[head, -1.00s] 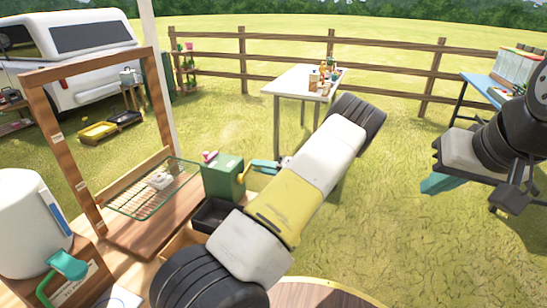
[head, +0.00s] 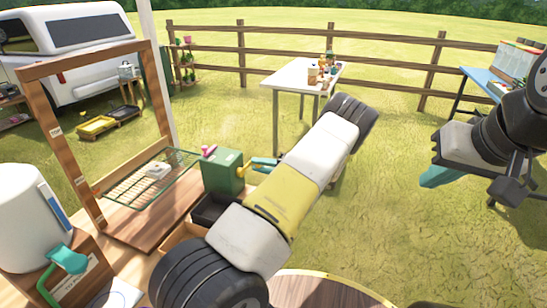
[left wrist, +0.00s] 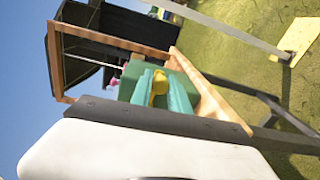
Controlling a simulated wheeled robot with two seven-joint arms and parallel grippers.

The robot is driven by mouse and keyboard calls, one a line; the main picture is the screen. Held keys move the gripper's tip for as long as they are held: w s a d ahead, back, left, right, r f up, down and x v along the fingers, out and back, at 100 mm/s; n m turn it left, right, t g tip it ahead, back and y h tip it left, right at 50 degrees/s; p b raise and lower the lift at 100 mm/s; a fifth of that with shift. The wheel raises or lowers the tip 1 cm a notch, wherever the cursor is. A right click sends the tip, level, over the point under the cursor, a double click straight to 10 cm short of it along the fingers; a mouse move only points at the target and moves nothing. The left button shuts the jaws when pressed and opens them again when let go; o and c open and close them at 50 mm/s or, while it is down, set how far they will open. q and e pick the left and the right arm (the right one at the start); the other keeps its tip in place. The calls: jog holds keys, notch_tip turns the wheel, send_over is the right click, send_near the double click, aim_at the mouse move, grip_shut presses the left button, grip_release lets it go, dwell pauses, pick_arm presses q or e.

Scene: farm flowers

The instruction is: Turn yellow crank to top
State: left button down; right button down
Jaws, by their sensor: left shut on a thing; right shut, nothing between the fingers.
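A green box (head: 222,171) stands on the wooden bench beside a wire rack (head: 130,190) in a tall wooden frame (head: 68,150). The yellow crank (head: 243,172) is on the box's right side, partly hidden by my gripper. My left gripper (head: 264,164) reaches the crank from the right. In the left wrist view, the yellow crank (left wrist: 160,86) sits between the teal fingers (left wrist: 160,92), which are shut on it. The crank's exact angle is hard to tell. My right gripper (head: 440,177) is shut and empty at the far right, over grass.
A small white object (head: 157,170) lies on the rack. A black tray (head: 212,210) stands in front of the green box. A white canister (head: 30,220) and a teal-handled item (head: 67,261) are at the left. A white table (head: 298,73) stands behind on open grass.

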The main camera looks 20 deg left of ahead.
pick_arm(q)
jog(key=c, duration=1.3)
grip_release()
jog(key=shift+o, duration=0.2)
jog(key=shift+d, duration=0.1)
jog(key=d, duration=0.7)
jog(key=shift+s+d+r, duration=0.2)
jog(key=shift+s+d, duration=0.1)
jog(key=shift+d, duration=0.05)
